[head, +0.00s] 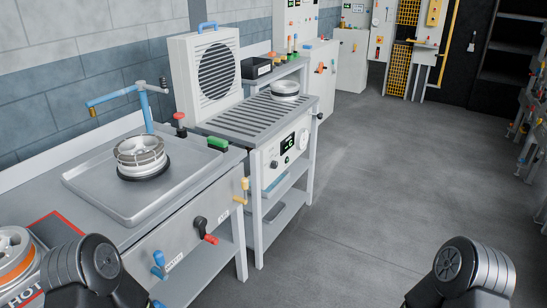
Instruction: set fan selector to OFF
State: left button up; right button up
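A grey fan unit (207,70) with a round dark grille and a blue handle on top stands at the back of a slatted bench (260,118). The bench's front panel (270,163) carries a dark display (287,143) with green characters and a round pale dial (303,139). I cannot tell which control is the fan selector, and no OFF marking is legible. Parts of my two arms show at the bottom left and bottom right, well in front of the panel. Neither gripper shows.
A sink bench (200,215) with a shallow tray, a wheel (141,156) and a blue tap stands nearer on the left. A red lever (210,239) and a blue valve (159,263) stick out of its front. Grey floor (390,190) to the right is clear.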

aim_at(274, 164)
jog(key=i+z, duration=0.2)
jog(key=i, duration=0.25)
jog(key=i+z, duration=0.2)
jog(key=i, duration=0.25)
jog(key=i+j+z, duration=0.25)
jog(key=i, duration=0.2)
jog(key=i+j+z, duration=0.2)
jog(key=i, duration=0.25)
jog(key=i+j+z, duration=0.2)
jog(key=i, duration=0.25)
